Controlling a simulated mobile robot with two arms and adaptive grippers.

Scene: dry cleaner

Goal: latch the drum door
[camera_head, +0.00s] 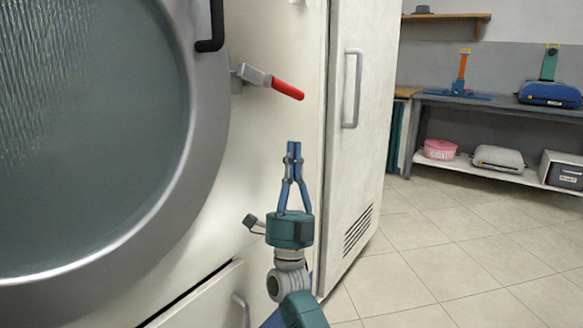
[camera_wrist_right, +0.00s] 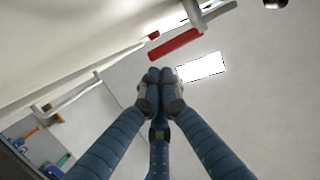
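The round drum door (camera_head: 205,130) fills the left of the head view, with a grey metal rim, a glass pane and a black handle (camera_head: 212,28) at its upper right. It lies against the machine front. The latch lever (camera_head: 286,89) has a red grip and a metal base just right of the rim; the grip slopes down to the right. In the right wrist view the red grip (camera_wrist_right: 176,44) shows just beyond the fingertips. My right gripper (camera_head: 294,146) points up below the lever, apart from it, its fingertips together and nothing between them. My left gripper is not in view.
A tall white cabinet door with a handle (camera_head: 352,88) stands right of the lever. A lower panel (camera_head: 205,300) with a handle is below the drum door. A shelf unit (camera_head: 440,102) stands at the back right; the tiled floor (camera_head: 450,240) before it is clear.

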